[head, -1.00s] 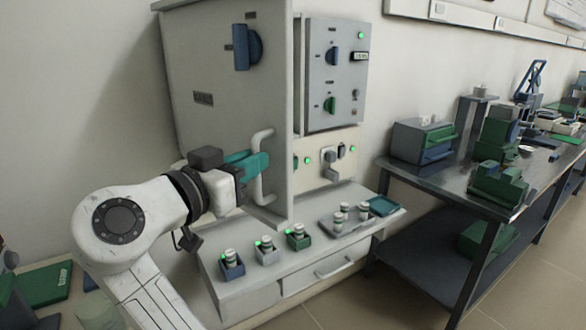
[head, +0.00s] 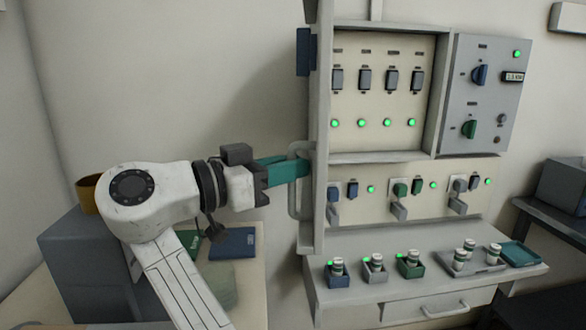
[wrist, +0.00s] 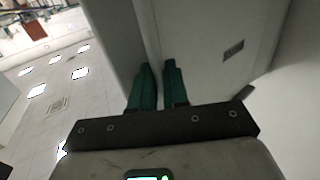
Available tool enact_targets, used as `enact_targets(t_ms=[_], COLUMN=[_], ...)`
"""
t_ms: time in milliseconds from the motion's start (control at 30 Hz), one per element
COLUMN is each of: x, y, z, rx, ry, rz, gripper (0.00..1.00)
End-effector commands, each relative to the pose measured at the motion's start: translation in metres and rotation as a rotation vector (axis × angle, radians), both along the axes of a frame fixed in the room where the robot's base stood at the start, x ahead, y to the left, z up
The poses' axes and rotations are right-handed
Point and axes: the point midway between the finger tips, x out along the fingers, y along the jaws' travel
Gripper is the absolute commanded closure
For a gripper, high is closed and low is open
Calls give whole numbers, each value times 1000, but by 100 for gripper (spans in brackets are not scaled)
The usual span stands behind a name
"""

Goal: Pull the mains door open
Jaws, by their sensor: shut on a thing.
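The mains door (head: 321,120) stands open and shows nearly edge-on in the head view, left of the cabinet. Its pale bar handle (head: 294,200) is on the outer face. My gripper (head: 303,168), with teal fingers, reaches it from the left and is shut on the handle near its upper part. In the wrist view the fingers (wrist: 157,88) point at the pale door (wrist: 215,40), with a dark label plate on it. The handle between the fingertips cannot be made out there.
Behind the door is the cabinet's panel (head: 385,105) with dark switches and green lights. A row of levers (head: 400,205) sits below. The ledge (head: 440,285) holds small coloured sockets and a tray (head: 478,262). A grey box (head: 85,260) stands at left.

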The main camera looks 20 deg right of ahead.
Motion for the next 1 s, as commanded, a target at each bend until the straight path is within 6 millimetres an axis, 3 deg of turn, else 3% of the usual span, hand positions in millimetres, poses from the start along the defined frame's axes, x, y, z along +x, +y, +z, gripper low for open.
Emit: enact_targets(t_ms=[33, 200, 233, 500, 1000], x=[6, 6, 6, 5, 4], y=[-8, -8, -8, -6, -3], z=[-3, -4, -4, -5, -3], rx=[6, 6, 6, 7, 5], ry=[14, 15, 15, 15, 9], rz=[5, 5, 5, 6, 7], gripper=[100, 100, 83, 60, 60])
